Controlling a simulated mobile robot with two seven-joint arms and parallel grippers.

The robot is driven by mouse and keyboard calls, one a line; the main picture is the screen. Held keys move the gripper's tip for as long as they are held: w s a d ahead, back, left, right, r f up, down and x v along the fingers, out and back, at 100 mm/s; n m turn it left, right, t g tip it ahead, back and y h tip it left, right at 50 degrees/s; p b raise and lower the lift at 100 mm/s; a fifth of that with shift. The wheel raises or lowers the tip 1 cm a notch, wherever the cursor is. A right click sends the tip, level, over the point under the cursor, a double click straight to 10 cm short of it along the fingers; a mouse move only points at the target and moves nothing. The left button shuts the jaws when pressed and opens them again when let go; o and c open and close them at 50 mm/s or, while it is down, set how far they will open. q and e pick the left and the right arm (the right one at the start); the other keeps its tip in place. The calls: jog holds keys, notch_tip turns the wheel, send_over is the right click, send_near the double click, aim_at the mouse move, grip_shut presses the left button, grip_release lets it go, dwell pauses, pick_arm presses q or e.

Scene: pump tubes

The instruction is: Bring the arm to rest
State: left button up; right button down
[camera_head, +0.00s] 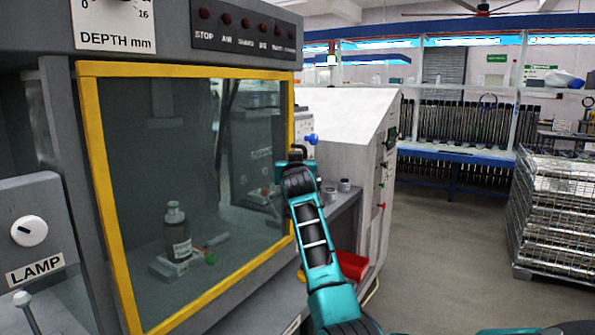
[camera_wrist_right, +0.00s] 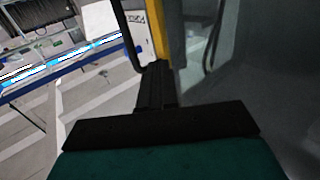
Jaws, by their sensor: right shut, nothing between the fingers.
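My right arm (camera_head: 318,245) rises from the bottom of the head view to the right edge of the yellow-framed window (camera_head: 88,130). Its gripper end is beside that edge, and the fingers are hard to make out there. In the right wrist view the black fingers of my right gripper (camera_wrist_right: 155,72) are together and empty. They point towards the yellow frame (camera_wrist_right: 159,35) and a dark curved bar (camera_wrist_right: 130,38) beside it. I cannot tell whether the fingers touch either one. My left gripper is out of view.
Behind the closed glass stands a labelled bottle (camera_head: 177,235). A lamp control box (camera_head: 38,225) is at left. A grey sloped cabinet (camera_head: 345,125) and a red bin (camera_head: 352,265) lie just beyond the arm. Open floor (camera_head: 450,260) extends right, up to a metal cage (camera_head: 555,215).

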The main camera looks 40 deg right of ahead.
jog(key=v, duration=0.6)
jog(key=shift+s+d, duration=0.25)
jog(key=shift+s, duration=0.1)
jog(key=s+a+f+n+y, duration=0.1)
jog(key=a+f+n+y, duration=0.2)
jog(key=a+f, duration=0.45)
jog(key=s+a+f+n+y, duration=0.2)
jog(key=a+f, duration=0.2)
jog(key=f, duration=0.6)
jog(key=s+a+f+n+y, duration=0.1)
jog(key=a+f+n+y, duration=0.2)
jog(key=a+f, duration=0.45)
jog(key=s+a+f+n+g+y, duration=0.1)
jog(key=s+a+f+y, duration=0.1)
jog(key=s+a+f, duration=0.6)
jog(key=s+a+f+n+g+y, duration=0.1)
jog(key=s+a+f+g+y, duration=0.1)
jog(key=s+a+f, duration=0.7)
jog(key=s+f+y, duration=0.1)
jog(key=s, duration=0.4)
jog(key=shift+s+n+y, duration=0.15)
jog(key=shift+n+y, duration=0.15)
